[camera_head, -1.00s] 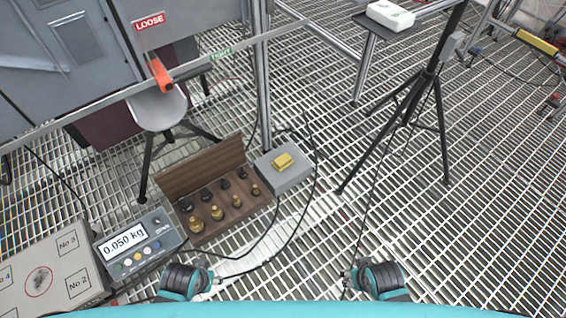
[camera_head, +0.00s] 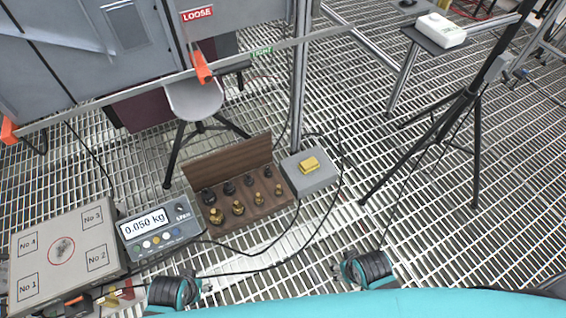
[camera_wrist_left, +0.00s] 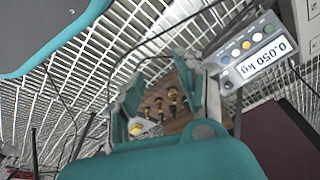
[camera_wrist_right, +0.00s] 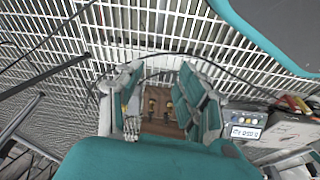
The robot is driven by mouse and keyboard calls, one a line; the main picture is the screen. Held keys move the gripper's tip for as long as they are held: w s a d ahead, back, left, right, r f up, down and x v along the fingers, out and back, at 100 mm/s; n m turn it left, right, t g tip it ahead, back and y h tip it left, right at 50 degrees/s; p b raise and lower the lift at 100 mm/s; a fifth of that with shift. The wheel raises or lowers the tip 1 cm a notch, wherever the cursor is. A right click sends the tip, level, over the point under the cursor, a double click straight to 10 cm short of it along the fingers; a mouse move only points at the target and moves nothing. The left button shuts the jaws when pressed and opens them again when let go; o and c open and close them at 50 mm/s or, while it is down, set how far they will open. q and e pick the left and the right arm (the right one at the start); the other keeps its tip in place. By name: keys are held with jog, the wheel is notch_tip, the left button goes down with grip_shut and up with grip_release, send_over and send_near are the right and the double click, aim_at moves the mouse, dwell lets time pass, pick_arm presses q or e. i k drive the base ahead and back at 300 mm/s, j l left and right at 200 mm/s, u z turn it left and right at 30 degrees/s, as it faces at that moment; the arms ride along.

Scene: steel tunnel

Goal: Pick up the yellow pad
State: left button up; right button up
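My right gripper (camera_wrist_right: 160,85) is also open and empty.
An open wooden case (camera_head: 243,210) with several weights stands left of the grey box. A scale display (camera_head: 150,228) and its platform (camera_head: 70,250) are further left. A metal post (camera_head: 299,100) rises behind, a black tripod (camera_head: 465,110) stands right, and cables cross the grating.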

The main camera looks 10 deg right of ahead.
aim_at(310, 164)
jog(key=i+l+u, duration=0.15)
jog(key=l+u, duration=0.15)
jog(key=i+l+u, duration=0.15)
jog(key=l+u, duration=0.15)
jog(key=i+l+u, duration=0.1)
jog(key=l+u, duration=0.2)
